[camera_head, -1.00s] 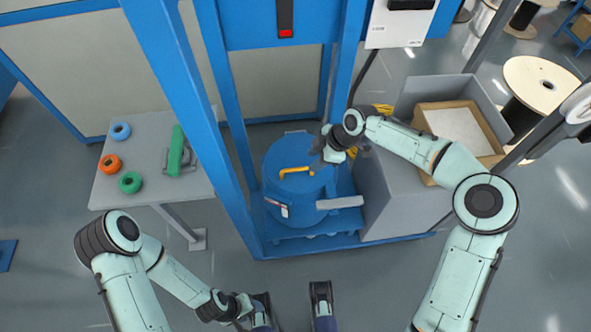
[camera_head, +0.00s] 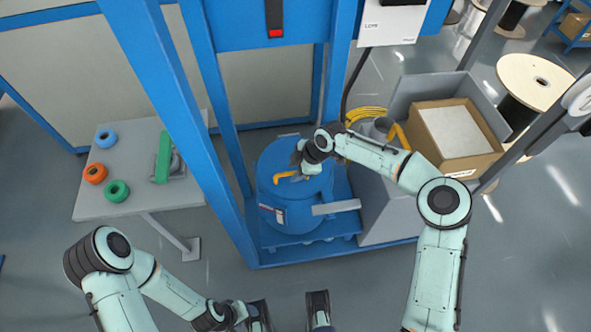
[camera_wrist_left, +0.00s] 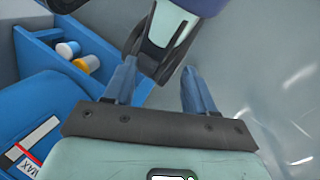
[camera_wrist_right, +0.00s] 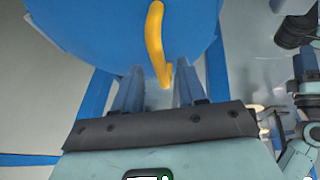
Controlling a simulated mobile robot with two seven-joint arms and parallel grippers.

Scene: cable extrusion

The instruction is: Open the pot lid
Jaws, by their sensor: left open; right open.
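The blue round pot (camera_head: 288,212) stands inside the blue frame. Its lid (camera_head: 270,160) is on top and carries a bent yellow handle (camera_head: 284,176). My right gripper (camera_head: 303,170) is over the lid beside the handle. In the right wrist view the yellow handle (camera_wrist_right: 154,35) reaches down between the open fingers (camera_wrist_right: 158,72); I cannot tell whether they touch it. My left gripper (camera_head: 243,311) is low, in front of the frame, away from the pot. In the left wrist view its fingers (camera_wrist_left: 160,70) are open and empty, with part of the pot (camera_wrist_left: 62,115) at left.
Blue uprights (camera_head: 165,95) stand beside the pot. A grey table (camera_head: 130,205) with coloured rings and a green item is at left. A grey bin (camera_head: 388,215) with yellow cable and a cardboard box (camera_head: 455,163) are at right.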

